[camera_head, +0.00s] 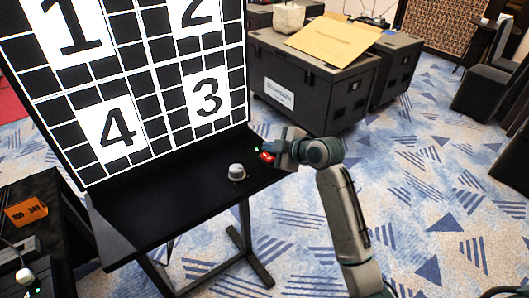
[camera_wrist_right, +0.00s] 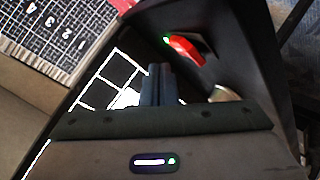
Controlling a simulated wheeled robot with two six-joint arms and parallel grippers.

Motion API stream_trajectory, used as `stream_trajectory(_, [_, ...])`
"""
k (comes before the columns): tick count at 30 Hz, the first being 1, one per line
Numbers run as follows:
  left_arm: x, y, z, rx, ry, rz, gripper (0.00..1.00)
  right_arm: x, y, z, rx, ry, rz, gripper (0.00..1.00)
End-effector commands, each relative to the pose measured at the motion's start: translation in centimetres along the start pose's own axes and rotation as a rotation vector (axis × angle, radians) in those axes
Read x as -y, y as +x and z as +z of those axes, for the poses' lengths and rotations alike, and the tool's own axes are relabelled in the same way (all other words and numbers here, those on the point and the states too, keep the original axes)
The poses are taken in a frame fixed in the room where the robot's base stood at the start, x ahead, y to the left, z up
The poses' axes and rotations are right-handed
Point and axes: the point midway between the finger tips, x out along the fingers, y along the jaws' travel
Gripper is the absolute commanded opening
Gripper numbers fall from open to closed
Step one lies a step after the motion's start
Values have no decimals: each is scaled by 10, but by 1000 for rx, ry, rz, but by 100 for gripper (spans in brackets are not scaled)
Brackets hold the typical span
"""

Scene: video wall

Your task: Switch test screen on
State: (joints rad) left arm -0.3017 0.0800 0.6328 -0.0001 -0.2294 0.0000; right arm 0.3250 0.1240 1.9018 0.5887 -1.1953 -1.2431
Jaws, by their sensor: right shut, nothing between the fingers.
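The test screen (camera_head: 150,75) stands at the left of the head view, lit with a white grid on black and the large numbers 1 to 4. A red switch (camera_head: 267,157) with a small green light sits at the right end of the black shelf below it. The switch also shows in the right wrist view (camera_wrist_right: 185,50), just beyond and right of my fingertips. My right gripper (camera_head: 268,149) is shut and empty close by the switch. In the wrist view its fingers (camera_wrist_right: 157,72) look apart from it, though contact is hard to judge. My left gripper is out of view.
A small white round object (camera_head: 237,172) stands on the shelf, left of the switch. Large black cases (camera_head: 315,90) stand behind. A dark table with an orange sign (camera_head: 26,211) is at the left. The patterned carpet at right is mostly open.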

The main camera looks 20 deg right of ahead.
Motion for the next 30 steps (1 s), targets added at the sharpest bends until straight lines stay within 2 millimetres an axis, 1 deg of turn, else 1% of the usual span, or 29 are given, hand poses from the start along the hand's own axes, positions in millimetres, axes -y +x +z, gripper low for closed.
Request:
stream_trajectory(5, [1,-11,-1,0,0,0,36,-7,-8,-7,0,-1,0,0])
stream_trajectory(16, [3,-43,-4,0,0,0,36,-25,-33,-25,0,1,0,0])
stream_trajectory(30, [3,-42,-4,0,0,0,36,-25,-35,-25,0,0,0,0])
